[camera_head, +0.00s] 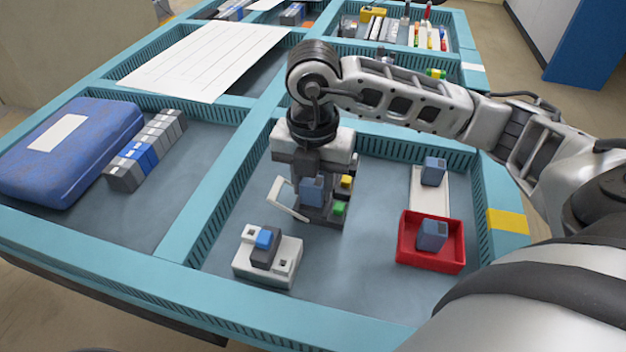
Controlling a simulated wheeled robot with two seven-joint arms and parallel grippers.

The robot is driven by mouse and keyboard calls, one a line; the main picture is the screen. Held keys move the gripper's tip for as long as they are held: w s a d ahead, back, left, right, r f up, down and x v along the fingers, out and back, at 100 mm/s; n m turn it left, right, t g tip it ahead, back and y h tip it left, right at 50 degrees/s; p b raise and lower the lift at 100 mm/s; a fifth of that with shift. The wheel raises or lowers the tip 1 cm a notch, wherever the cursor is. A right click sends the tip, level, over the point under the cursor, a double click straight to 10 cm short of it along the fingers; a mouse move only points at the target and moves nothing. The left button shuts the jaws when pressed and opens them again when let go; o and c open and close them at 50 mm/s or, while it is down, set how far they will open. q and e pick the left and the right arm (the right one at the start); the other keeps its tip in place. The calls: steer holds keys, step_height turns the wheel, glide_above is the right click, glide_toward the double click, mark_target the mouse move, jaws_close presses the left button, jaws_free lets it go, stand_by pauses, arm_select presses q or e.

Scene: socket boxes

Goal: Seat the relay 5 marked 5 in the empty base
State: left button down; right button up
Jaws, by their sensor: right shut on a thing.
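My right gripper (311,172) points down in the front middle compartment and is shut on a small blue-grey relay (312,192). A dark base (322,214) with yellow and green parts stands below and behind the relay. A thin pale lever (285,205) sticks out to its left. I cannot tell whether the relay touches the base, and no number on it is readable. Other blue-grey relays are in the red tray (403,255) and on a white strip (416,204) at the right. My left gripper is out of view.
A white block (286,279) with a dark and blue switch-like part (265,245) stands front left in the same compartment. Teal dividers surround it. The left compartment holds a blue case (95,155) and a grey module row (165,130). Floor between the base and red tray is clear.

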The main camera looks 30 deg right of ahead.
steer(key=shift+f+b, duration=0.7)
steer(key=shift+f, duration=0.1)
steer(key=o, duration=1.1)
steer(key=shift+o, duration=0.6)
steer(key=shift+o, duration=0.9)
step_height(320, 180, up, 8)
steer(key=p, duration=0.5)
steer(key=shift+f+p, duration=0.15)
steer(key=shift+p, duration=0.25)
